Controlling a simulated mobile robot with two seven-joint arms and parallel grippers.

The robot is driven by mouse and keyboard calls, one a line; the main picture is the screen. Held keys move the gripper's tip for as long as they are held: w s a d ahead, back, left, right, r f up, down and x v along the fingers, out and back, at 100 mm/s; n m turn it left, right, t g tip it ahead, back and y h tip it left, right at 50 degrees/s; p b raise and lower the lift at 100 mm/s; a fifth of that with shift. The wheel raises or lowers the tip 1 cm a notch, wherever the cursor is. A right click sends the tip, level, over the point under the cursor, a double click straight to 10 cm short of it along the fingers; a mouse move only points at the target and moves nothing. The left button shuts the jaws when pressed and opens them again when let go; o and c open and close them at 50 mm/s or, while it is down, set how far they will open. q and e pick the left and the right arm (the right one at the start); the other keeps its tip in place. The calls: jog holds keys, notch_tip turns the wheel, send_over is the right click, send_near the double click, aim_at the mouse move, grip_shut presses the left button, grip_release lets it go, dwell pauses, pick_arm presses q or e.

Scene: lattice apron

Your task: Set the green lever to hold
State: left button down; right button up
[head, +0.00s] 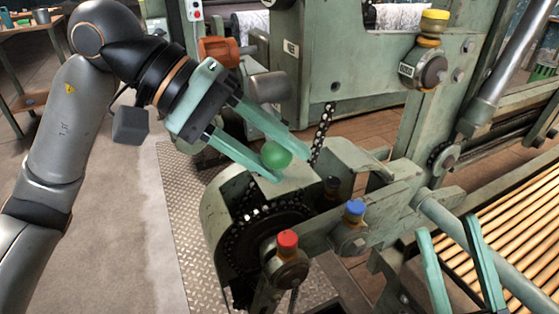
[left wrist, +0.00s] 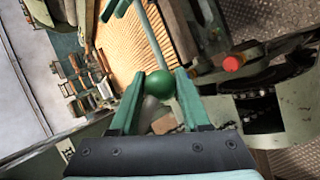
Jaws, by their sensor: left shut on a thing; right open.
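The green lever's round knob (head: 276,156) is above the curved housing of the machine in the head view. My left gripper (head: 288,166) is shut on it, one finger on each side. In the left wrist view the green knob (left wrist: 159,84) sits between the fingertips of my left gripper (left wrist: 161,76). The lever's shaft is hidden, and I see no readable hold mark. My right gripper (head: 450,226) is open and empty at the lower right of the head view, above the slatted bed.
A red knob (head: 287,240), a blue knob (head: 355,208) and a yellow knob (head: 434,16) stand on the machine nearby. A chain wheel (head: 262,232) is below the green knob. The slatted bed (head: 530,232) lies at right. Bare floor (head: 125,220) is at left.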

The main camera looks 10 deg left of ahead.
pick_arm(q)
jog(key=shift+w+a+f+m+t+y+b, duration=0.25)
jog(key=shift+w+a+m+t+y+b, duration=0.1)
jog(key=shift+w+t+y, duration=0.15)
jog(key=shift+w+a+f+m+t+y+b, duration=0.2)
jog(key=shift+w+a+m+t+y+b, duration=0.15)
jog(key=shift+t+y, duration=0.2)
jog(key=shift+c, duration=1.9)
grip_release()
jog(key=shift+d, duration=0.1)
jog(key=p+v, duration=0.3)
jog(key=v, duration=0.9)
jog(key=shift+a, duration=0.25)
jog(key=shift+s, duration=0.1)
